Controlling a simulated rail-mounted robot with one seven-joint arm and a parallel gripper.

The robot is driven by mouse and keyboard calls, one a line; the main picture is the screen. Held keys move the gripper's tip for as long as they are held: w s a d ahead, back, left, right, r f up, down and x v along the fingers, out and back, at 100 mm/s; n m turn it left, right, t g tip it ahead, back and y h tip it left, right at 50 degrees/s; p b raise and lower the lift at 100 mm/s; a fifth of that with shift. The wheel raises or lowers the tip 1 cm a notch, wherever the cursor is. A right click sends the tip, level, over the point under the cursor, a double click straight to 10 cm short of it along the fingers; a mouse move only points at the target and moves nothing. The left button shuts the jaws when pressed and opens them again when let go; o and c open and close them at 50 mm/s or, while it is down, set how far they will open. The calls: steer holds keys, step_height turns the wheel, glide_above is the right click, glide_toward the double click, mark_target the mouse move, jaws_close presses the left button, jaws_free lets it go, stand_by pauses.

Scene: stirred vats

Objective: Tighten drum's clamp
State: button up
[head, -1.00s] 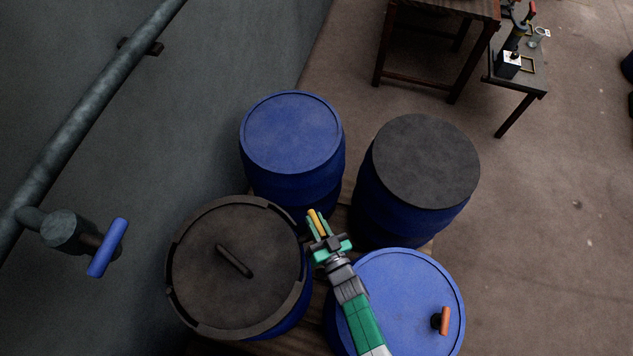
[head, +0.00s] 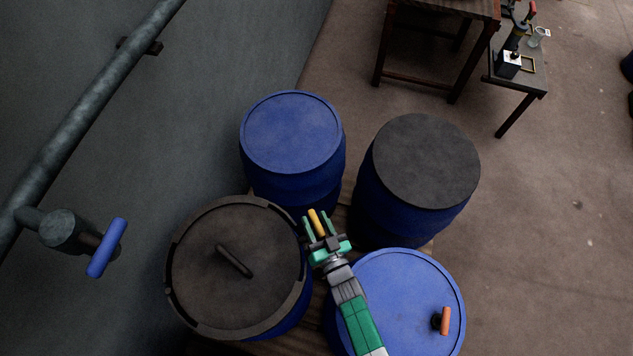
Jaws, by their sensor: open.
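A blue drum with a dark lid (head: 200,270) stands at the lower left. A dark clamp ring (head: 176,312) runs around its rim, and the lid carries a black bar handle (head: 234,260). A small yellow lever (head: 317,222) shows just right of the ring's upper right edge; its joint to the ring is hidden. My gripper (head: 318,226) is open, with its green fingers on either side of the yellow lever. I cannot tell whether they touch it.
A blue-lidded drum (head: 291,133) stands behind, a dark-lidded blue drum (head: 425,165) behind right, and a blue drum with an orange-handled tap (head: 400,290) under my arm. A wall pipe with a blue-handled valve (head: 107,248) is at left. Open floor lies right.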

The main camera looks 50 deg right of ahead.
steer(key=p+v, duration=0.1)
steer(key=v, duration=0.6)
steer(key=shift+s+a+p, duration=0.15)
steer(key=shift+s+p, duration=0.25)
